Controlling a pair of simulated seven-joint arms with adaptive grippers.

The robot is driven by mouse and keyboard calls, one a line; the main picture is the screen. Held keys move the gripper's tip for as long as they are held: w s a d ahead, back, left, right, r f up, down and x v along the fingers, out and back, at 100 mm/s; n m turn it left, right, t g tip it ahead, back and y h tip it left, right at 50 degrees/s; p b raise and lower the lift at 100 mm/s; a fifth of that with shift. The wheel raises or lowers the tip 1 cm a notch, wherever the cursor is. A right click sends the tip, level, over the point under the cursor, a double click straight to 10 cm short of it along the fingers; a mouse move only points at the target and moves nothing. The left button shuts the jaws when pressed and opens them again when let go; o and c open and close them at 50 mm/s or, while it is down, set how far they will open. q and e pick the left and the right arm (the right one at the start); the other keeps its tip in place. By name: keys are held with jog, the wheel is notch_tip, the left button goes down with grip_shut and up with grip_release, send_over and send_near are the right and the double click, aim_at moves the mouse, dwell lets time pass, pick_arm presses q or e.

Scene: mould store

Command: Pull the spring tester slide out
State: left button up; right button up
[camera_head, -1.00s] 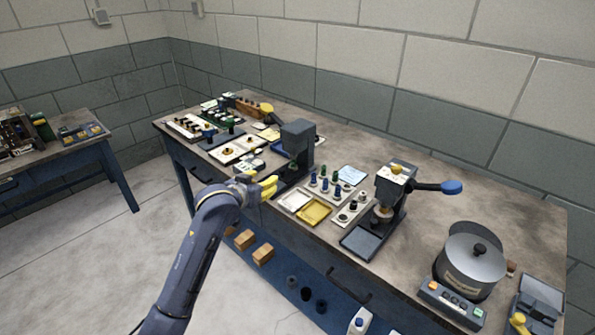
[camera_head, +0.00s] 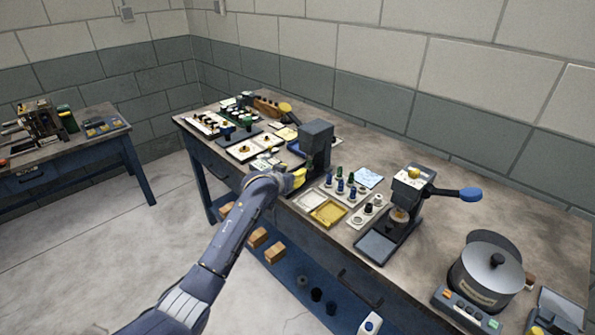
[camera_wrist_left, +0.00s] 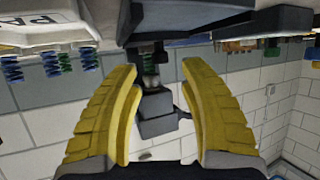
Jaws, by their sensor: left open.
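A dark grey upright machine (camera_head: 316,140), which looks like the spring tester, stands near the front edge of the workbench (camera_head: 470,212). My left gripper (camera_head: 299,178) is at the front of its base, in the head view. In the left wrist view my left gripper (camera_wrist_left: 162,110) has its two yellow fingers spread. A dark block on a short stem (camera_wrist_left: 158,118) shows between the fingers, with gaps on both sides; it may be the slide's handle. I cannot tell how far out the slide is. My right gripper is not in view.
White and yellow trays (camera_head: 327,212) and several small blue and green pieces lie right of the machine. A lever press (camera_head: 405,195) and a pot (camera_head: 487,268) stand further right. Boards and parts crowd the left end.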

aim_at(298, 169)
pick_arm(q)
jog(key=shift+x, duration=2.45)
jog(key=shift+c, duration=0.4)
grip_shut()
jog(key=shift+r, duration=0.1)
